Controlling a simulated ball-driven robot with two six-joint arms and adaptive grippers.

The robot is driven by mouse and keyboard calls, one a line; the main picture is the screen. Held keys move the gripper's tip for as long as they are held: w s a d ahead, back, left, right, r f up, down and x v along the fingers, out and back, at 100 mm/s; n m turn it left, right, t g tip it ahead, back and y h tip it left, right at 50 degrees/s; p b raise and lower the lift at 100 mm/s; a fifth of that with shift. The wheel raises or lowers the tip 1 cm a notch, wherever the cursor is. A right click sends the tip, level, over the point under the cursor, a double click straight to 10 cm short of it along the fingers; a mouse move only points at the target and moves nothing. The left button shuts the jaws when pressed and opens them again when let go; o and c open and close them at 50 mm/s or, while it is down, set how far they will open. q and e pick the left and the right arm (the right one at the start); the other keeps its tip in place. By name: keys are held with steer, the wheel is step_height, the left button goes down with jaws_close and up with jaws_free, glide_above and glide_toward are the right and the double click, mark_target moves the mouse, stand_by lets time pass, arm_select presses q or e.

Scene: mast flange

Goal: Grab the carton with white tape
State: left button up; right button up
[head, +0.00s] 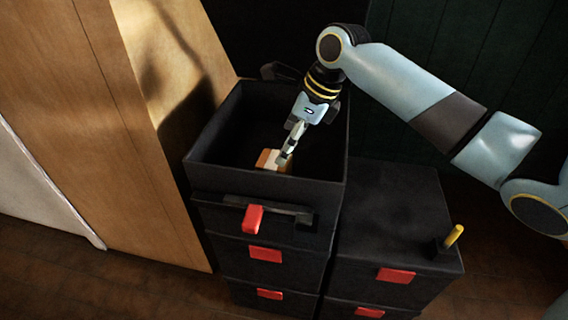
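A small orange-brown carton with a pale white band (266,158) lies inside the open black bin on top of the left stack. My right gripper (286,156) reaches down into this bin from the upper right. Its fingertips are at the right side of the carton and overlap it in the picture. I cannot tell whether they touch or grip it, and part of the carton is hidden behind the fingers. My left gripper is not in view.
The open black bin (205,172) has raised walls around the gripper, and red-tabbed drawers sit below. A lower black cabinet (388,205) stands to the right with a yellow-handled lever (453,236) on top. A wooden panel (130,140) stands close on the left.

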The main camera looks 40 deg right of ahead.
mark_target(274, 164)
steer(key=x, duration=0.2)
steer(key=shift+w+a+f+b, duration=0.1)
steer(key=shift+f+b, duration=0.25)
steer(key=shift+w+f, duration=0.1)
steer(key=shift+f, duration=0.1)
steer(key=b+x, duration=0.2)
steer(key=x, duration=0.1)
steer(key=b+x, duration=0.1)
steer(key=x, duration=0.1)
steer(key=shift+a, duration=0.25)
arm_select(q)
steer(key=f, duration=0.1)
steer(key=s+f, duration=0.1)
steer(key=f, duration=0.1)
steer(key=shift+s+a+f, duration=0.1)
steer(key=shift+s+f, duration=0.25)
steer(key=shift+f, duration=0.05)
arm_select(e)
steer(key=shift+r, duration=0.15)
